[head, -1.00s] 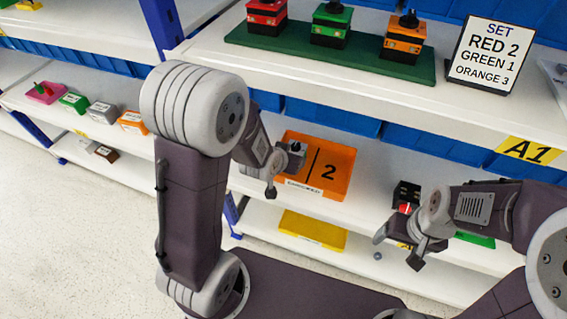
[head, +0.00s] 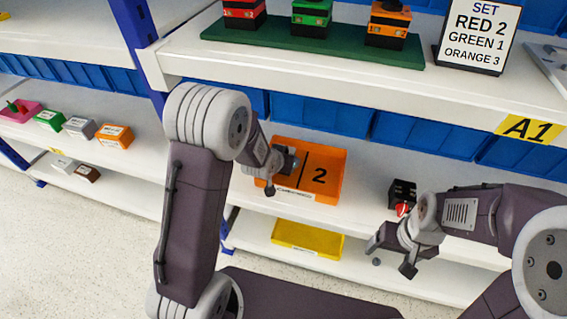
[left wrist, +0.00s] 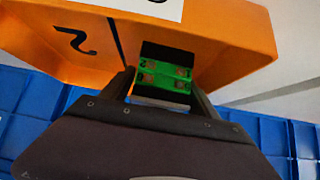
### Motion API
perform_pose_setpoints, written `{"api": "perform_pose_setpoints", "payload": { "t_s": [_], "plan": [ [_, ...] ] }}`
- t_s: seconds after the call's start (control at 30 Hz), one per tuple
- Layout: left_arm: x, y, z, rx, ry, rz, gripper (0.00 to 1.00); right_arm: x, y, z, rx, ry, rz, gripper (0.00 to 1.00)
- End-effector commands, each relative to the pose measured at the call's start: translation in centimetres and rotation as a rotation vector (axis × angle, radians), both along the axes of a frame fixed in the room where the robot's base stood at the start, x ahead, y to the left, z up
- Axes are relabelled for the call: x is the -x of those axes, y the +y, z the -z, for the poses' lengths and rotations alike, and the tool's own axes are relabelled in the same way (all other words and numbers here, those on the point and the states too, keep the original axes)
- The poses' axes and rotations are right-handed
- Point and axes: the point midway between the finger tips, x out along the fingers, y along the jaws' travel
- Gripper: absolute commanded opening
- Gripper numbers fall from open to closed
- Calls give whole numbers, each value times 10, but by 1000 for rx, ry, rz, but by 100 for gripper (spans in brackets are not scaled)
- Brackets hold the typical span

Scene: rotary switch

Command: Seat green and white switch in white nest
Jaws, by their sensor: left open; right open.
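My left gripper (head: 268,178) is at the left part of the orange tray (head: 328,190) marked 2, on the middle shelf. In the left wrist view, a green and black block (left wrist: 165,82) with small metal contacts lies between its open fingers, against the tray; a pale strip shows along its edge. I cannot tell whether the fingers touch it. In the head view the gripper hides this block. My right gripper (head: 391,257) is open and empty in front of the shelves. I cannot pick out a white nest for certain.
A black box (head: 402,190) with a red part is near my right gripper. Red, green (head: 311,18) and orange switches stand on a green base (head: 300,45) above, beside a sign (head: 477,35). A yellow tray (head: 307,240) is below. Small coloured boxes (head: 115,137) stand at left.

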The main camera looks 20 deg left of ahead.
Motion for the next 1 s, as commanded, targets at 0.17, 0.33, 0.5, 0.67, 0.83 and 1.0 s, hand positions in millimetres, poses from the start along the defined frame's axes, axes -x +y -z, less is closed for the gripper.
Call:
{"api": "perform_pose_setpoints", "payload": {
  "t_s": [0.17,0.33,0.5,0.67,0.83,1.0],
  "plan": [
    [0,0,-1,0,0,0,66,0,0,-1,0,0,0,79],
    [0,0,-1,0,0,0,19,0,0,-1,0,0,0,79],
    [0,0,-1,0,-1,0,7,0,0,-1,0,0,0,79],
    [-1,0,-14,0,-3,0,7,0,0,-8,0,0,0,79],
    [-1,0,-58,1,-7,0,7,0,0,-32,0,0,0,79],
    [-1,0,-91,1,-4,-1,7,0,0,-47,0,0,0,79]
  ]
}}
